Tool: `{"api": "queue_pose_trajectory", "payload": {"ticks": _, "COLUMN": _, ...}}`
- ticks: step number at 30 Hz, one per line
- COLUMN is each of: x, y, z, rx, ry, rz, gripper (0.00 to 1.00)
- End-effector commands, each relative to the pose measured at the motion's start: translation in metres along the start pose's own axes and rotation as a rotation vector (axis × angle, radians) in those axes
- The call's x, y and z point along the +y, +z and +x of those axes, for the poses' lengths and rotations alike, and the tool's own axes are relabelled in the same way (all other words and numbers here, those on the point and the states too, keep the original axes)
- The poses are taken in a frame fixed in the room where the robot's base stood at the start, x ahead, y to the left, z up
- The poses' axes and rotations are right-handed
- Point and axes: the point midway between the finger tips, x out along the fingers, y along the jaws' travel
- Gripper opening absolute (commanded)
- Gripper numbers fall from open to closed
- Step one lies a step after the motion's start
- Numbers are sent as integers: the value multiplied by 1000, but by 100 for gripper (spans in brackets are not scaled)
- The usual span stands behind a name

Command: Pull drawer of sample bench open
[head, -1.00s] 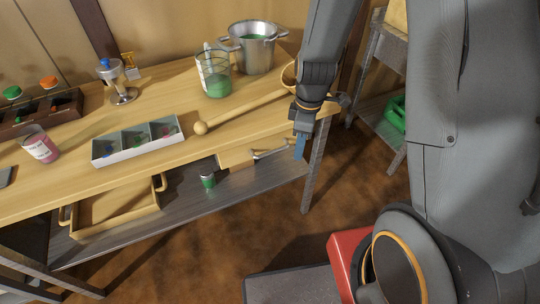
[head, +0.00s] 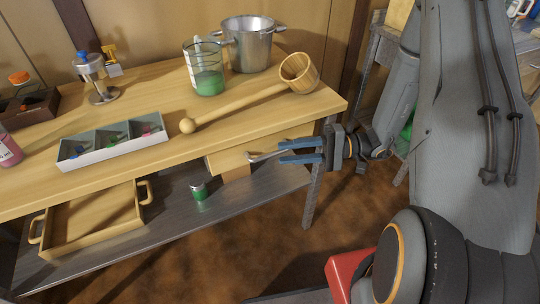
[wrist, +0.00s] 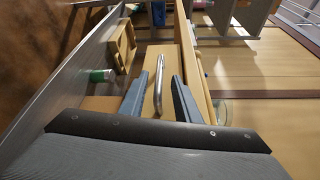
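The sample bench (head: 240,132) is a wooden table with a grey lower shelf. Its drawer (head: 226,162) is under the top near the right end, with a plain wooden front and a metal bar handle (head: 268,155). My gripper (head: 283,152) is open in front of the drawer, its two blue fingers pointing at the front. In the wrist view the handle (wrist: 159,85) lies between the two fingers (wrist: 156,97), apart from both as far as I can see. The drawer looks shut or nearly so; I cannot tell exactly.
On the bench top are a wooden ladle (head: 240,106), a beaker of green liquid (head: 208,82), a metal pot (head: 252,48) and a sectioned tray (head: 112,146). A wooden tray (head: 92,222) and a small green jar (head: 198,190) are on the lower shelf.

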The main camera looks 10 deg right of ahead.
Motion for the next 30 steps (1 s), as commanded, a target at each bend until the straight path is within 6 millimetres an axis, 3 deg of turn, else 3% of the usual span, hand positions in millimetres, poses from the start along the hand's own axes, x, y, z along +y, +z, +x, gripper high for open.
{"api": "queue_pose_trajectory", "payload": {"ticks": 10, "x": 0, "y": 1, "z": 49, "rx": -3, "ry": 3, "rz": 1, "gripper": 29}}
{"api": "queue_pose_trajectory", "payload": {"ticks": 22, "x": 1, "y": 1, "z": 57, "rx": -2, "ry": 3, "rz": 0, "gripper": 29}}
{"api": "queue_pose_trajectory", "payload": {"ticks": 27, "x": 1, "y": 1, "z": 57, "rx": -2, "ry": 4, "rz": 0, "gripper": 1}}
{"api": "queue_pose_trajectory", "payload": {"ticks": 30, "x": 1, "y": 1, "z": 57, "rx": -2, "ry": 4, "rz": 0, "gripper": 0}}
